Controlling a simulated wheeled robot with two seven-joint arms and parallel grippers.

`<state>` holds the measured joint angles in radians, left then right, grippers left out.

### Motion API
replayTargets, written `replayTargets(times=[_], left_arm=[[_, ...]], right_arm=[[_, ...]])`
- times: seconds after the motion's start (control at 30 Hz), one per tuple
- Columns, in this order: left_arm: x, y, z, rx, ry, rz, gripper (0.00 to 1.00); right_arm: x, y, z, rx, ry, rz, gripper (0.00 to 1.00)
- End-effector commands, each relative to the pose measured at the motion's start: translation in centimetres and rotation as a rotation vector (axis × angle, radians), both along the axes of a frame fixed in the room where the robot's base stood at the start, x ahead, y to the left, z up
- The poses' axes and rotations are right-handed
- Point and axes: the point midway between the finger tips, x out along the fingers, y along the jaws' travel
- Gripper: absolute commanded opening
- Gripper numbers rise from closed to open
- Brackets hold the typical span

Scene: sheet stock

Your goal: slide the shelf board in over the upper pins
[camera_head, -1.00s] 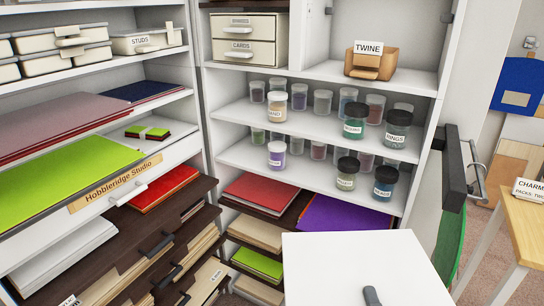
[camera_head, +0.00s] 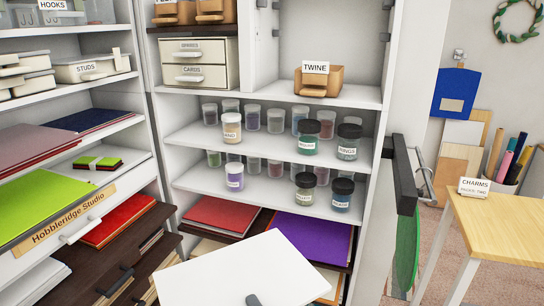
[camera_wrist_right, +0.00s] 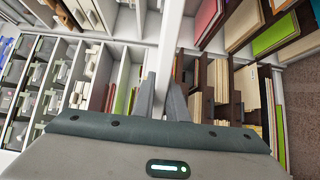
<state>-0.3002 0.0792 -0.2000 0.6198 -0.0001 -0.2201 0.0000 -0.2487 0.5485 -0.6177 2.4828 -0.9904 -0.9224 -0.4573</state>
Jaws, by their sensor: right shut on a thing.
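The white shelf board (camera_head: 235,272) is at the bottom of the head view, in front of the cabinet and turned at an angle to its shelves. My right gripper (camera_head: 253,299) shows only as a dark fingertip on the board's near part. In the right wrist view its two fingers (camera_wrist_right: 163,98) are closed on the board's white edge (camera_wrist_right: 168,50). The upper pins seem to be small dark fittings (camera_head: 384,38) on the walls of the upper right bay (camera_head: 335,30); they are too small to make out clearly. My left gripper is not in view.
A twine box (camera_head: 318,80) stands on the bay's floor. Jars (camera_head: 308,137) fill two shelves below it. A wooden table (camera_head: 500,225) stands further right. The space above the twine box looks clear.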

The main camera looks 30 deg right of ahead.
Motion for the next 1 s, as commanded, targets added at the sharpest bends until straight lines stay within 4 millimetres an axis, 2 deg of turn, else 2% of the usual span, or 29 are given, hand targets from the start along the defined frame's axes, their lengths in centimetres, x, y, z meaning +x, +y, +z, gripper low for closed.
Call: replayTargets(times=[0.37,0.57,0.77,1.0], left_arm=[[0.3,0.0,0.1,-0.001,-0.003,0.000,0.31],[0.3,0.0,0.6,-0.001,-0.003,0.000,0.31],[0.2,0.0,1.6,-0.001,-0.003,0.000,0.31],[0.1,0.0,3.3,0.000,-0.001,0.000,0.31]], right_arm=[[0.2,-0.1,0.5,0.001,-0.007,-0.003,0.00],[1.4,-0.6,2.2,0.002,-0.012,-0.035,0.00],[4.3,-2.1,6.3,0.007,-0.016,-0.122,0.00],[8.6,-4.6,13.6,0.011,-0.022,-0.284,0.00]])
